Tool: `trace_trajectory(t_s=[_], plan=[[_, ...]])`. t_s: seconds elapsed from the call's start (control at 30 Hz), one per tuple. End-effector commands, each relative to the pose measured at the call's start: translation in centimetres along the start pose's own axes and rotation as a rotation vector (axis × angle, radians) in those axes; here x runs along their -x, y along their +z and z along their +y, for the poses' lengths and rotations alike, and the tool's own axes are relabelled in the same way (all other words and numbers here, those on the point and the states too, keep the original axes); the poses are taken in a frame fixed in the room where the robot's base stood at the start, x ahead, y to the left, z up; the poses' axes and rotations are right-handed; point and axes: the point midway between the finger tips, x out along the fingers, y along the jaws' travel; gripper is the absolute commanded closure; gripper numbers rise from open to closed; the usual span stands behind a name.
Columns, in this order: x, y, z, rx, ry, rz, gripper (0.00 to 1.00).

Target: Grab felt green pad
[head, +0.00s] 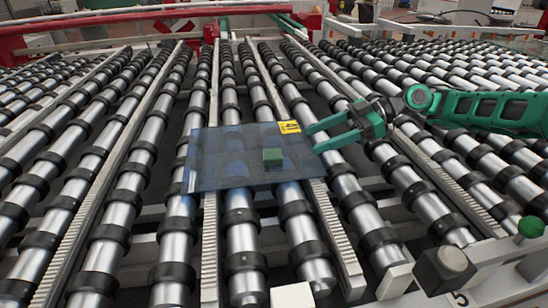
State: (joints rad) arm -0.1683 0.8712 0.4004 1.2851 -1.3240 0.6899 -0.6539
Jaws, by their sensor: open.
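The green felt pad (272,158) is a small block lying on a bluish glass sheet (220,165). The sheet rests on the roller conveyor. My gripper (312,139) is green, comes in from the right, and is open and empty. Its fingers point left, at the right edge of the glass, to the upper right of the pad. The gripper and pad are apart in the picture. How high the gripper is above the glass is hard to tell.
A yellow label (289,127) with dark marks sits at the glass's upper right corner, close to my fingertips. Silver rollers (110,240) with black rings and pale toothed rails surround the glass. A green button (531,227) and a pale box stand at lower right.

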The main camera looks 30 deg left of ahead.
Motion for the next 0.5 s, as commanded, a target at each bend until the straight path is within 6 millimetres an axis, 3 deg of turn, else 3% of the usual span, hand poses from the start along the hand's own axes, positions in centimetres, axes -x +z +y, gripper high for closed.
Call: trace_trajectory(t_s=[0.33, 0.5], plan=[[-4.3, -0.1, -0.1, 0.002, -0.003, 0.001, 0.39], [-5.5, 0.0, -0.1, 0.002, -0.001, 0.000, 0.39]])
